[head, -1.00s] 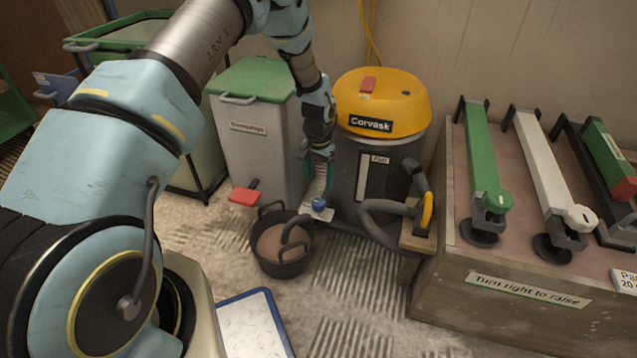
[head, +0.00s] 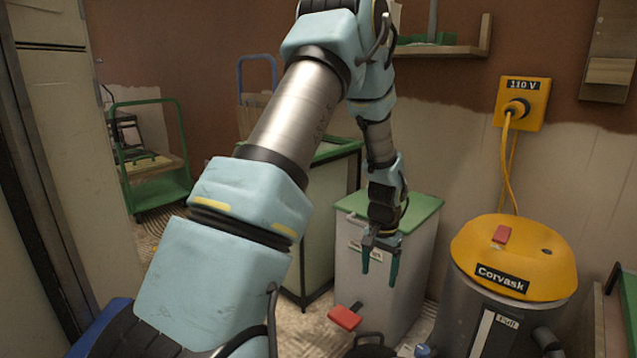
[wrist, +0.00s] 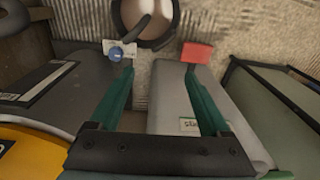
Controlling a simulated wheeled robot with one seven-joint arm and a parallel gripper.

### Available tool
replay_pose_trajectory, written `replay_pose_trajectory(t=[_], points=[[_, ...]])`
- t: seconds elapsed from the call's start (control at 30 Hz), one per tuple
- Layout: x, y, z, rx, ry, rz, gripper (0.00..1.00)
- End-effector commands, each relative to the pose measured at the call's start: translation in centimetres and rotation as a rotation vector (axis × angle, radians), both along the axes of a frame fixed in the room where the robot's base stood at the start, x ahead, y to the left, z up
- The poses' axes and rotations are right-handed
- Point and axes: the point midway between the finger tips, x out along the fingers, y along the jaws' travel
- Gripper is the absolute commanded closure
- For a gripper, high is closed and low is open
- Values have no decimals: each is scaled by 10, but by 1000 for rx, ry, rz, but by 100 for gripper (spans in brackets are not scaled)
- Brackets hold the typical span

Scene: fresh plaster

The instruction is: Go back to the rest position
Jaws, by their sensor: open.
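My gripper (head: 380,274) hangs pointing down in front of the grey bin (head: 405,265) with the green lid (head: 420,212). Its two green fingers are apart with nothing between them. In the wrist view my gripper (wrist: 158,70) is also open and empty, with the bin on the right between and beside the fingers and the floor beyond. My arm reaches up and over from the lower left in the head view.
A yellow-topped vacuum (head: 515,262) stands right of the bin. A red pedal (head: 345,317) sticks out at the bin's foot. A black bucket (head: 371,346) is partly cut off. A green trolley (head: 160,190) stands far left. A yellow 110 V socket (head: 522,103) is on the wall.

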Motion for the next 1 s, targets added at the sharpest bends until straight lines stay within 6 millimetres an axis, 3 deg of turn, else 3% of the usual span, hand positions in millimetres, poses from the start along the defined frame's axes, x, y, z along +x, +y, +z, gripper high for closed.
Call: replay_pose_trajectory(t=[0.03,0.2,0.4,0.73,0.8,1.0], points=[[-2,26,22,-5,-11,56,19],[-29,103,77,-20,-34,236,19],[-74,170,115,-37,-56,414,19],[-142,228,141,-63,-82,622,19],[-139,225,163,-62,-79,611,19],[-138,224,202,-61,-78,609,19]])
